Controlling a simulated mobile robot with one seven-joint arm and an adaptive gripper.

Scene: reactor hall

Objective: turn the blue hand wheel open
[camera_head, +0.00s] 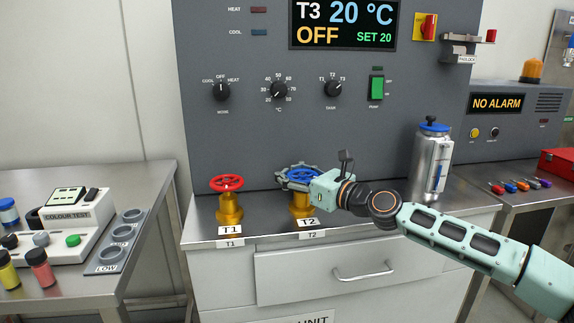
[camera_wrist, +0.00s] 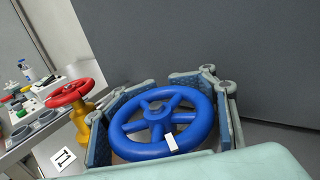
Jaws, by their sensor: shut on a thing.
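The blue hand wheel (camera_head: 304,175) sits on a brass valve body (camera_head: 301,205) behind the T2 label (camera_head: 308,222). My gripper (camera_head: 299,176) reaches in from the right, its fingers around the wheel's rim on both sides. In the wrist view the blue wheel (camera_wrist: 161,124) lies between the two finger sets of my gripper (camera_wrist: 160,118), which is shut on it. A small white mark shows on the rim nearest the camera. Part of the valve body is hidden behind my gripper.
A red hand wheel (camera_head: 227,183) on a brass valve stands left at T1, also in the wrist view (camera_wrist: 70,92). The grey control panel (camera_head: 235,130) rises close behind. A silver canister (camera_head: 430,160) stands right, behind my arm. A drawer handle (camera_head: 362,273) juts out below.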

